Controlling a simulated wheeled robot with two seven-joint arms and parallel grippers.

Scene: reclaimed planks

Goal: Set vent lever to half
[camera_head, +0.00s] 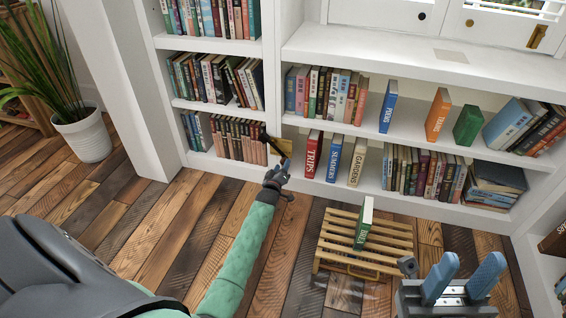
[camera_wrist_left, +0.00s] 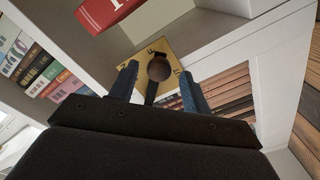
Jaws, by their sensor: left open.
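The vent lever (camera_wrist_left: 159,69) has a dark round knob on a black arm, in front of a brass plate (camera_wrist_left: 177,51) with marks on it. The lever also shows as a black piece in the head view (camera_head: 271,140), by the shelf divider. My left gripper (camera_wrist_left: 159,76) is open, with one finger on each side of the knob. Whether the fingers touch it I cannot tell. In the head view my left gripper (camera_head: 284,166) is small and partly hides the plate. My right gripper (camera_head: 468,270) stands at the lower right, its blue fingers apart and empty.
White bookshelves (camera_head: 350,128) full of books surround the lever. A red book (camera_head: 311,154) stands close to its right. A slatted wooden stand (camera_head: 335,240) with a green book (camera_head: 364,223) is on the plank floor. A potted plant (camera_head: 83,135) stands at left.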

